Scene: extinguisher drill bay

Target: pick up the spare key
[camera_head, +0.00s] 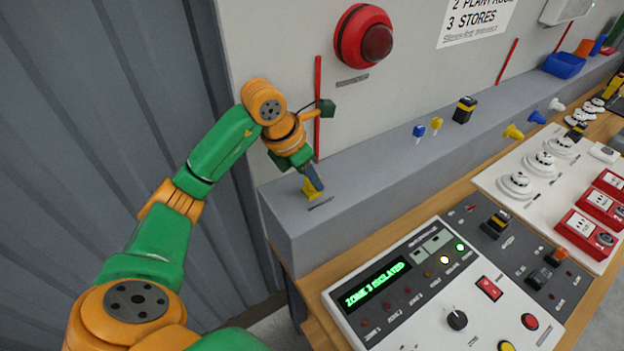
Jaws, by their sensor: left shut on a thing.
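My left gripper (313,180) reaches down to the left end of the grey ledge, its dark fingertips shut on a small yellow piece (309,189), which I take to be the spare key. The piece is partly hidden by the fingers. It sits at or just above the ledge top, and I cannot tell if it touches. A small dark label lies beside it, too small to read. My right gripper is not in view.
The grey ledge (375,178) also bears a blue key (419,131), a yellow key (437,124) and a black-and-yellow block (464,109). A control panel (398,325) stands in front. A red rod (317,75) on the wall is close behind my left wrist.

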